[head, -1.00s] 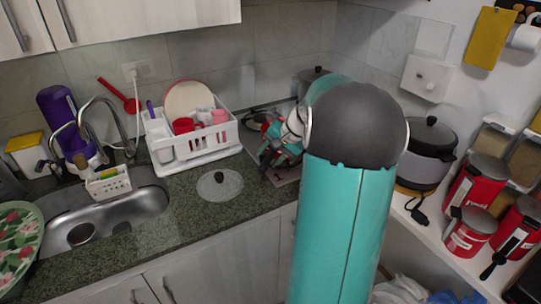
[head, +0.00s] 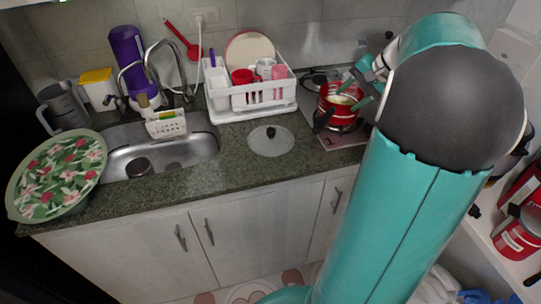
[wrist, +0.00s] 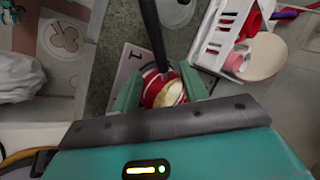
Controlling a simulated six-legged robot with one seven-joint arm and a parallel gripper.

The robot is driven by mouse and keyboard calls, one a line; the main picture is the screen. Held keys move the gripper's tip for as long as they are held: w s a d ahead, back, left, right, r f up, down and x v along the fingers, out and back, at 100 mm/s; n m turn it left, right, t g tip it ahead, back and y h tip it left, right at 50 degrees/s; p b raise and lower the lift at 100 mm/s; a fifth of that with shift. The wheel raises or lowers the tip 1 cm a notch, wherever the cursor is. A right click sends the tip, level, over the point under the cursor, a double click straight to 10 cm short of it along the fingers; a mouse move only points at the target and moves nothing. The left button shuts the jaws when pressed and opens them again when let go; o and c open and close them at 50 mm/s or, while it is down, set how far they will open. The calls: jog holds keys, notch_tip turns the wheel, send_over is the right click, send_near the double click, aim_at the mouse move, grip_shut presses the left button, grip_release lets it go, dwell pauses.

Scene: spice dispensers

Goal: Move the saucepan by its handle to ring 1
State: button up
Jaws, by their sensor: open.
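The red saucepan (head: 342,108), with a pale inside and a dark handle (head: 322,122), is on the hob (head: 340,139) at the back right of the counter. In the wrist view the saucepan (wrist: 160,92) lies beyond and between my fingers, and its handle (wrist: 153,35) points away from me. My gripper (head: 360,90) is open beside and above the saucepan. The wrist view shows my gripper (wrist: 158,75) with its fingers apart and nothing clearly held. A "1" is marked on the hob corner (wrist: 129,65) next to the saucepan. Ring 1 itself cannot be made out.
A glass lid (head: 270,141) lies on the counter left of the hob. A white dish rack (head: 252,100) stands behind it. The sink (head: 180,150) and a floral tray (head: 57,175) are further left. Red canisters (head: 518,238) stand on the right shelf.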

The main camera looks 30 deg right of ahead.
jog(key=w+a+r+n+g, duration=0.1)
jog(key=a+n, duration=0.1)
jog(key=a, duration=0.5)
jog(key=w+a+r+n, duration=0.1)
jog(key=a, duration=0.6)
jog(key=s+a+f+n+h, duration=0.1)
jog(key=s+a+n, duration=0.4)
jog(key=a, duration=0.7)
jog(key=s+a+f+n+h, duration=0.1)
jog(key=s+a+n, duration=0.4)
jog(key=a, duration=0.7)
jog(key=shift+s+f+t+h, duration=0.3)
jog(key=shift+s+f, duration=0.6)
jog(key=shift+s, duration=0.2)
jog(key=shift+c, duration=0.8)
jog(key=shift+d, duration=0.25)
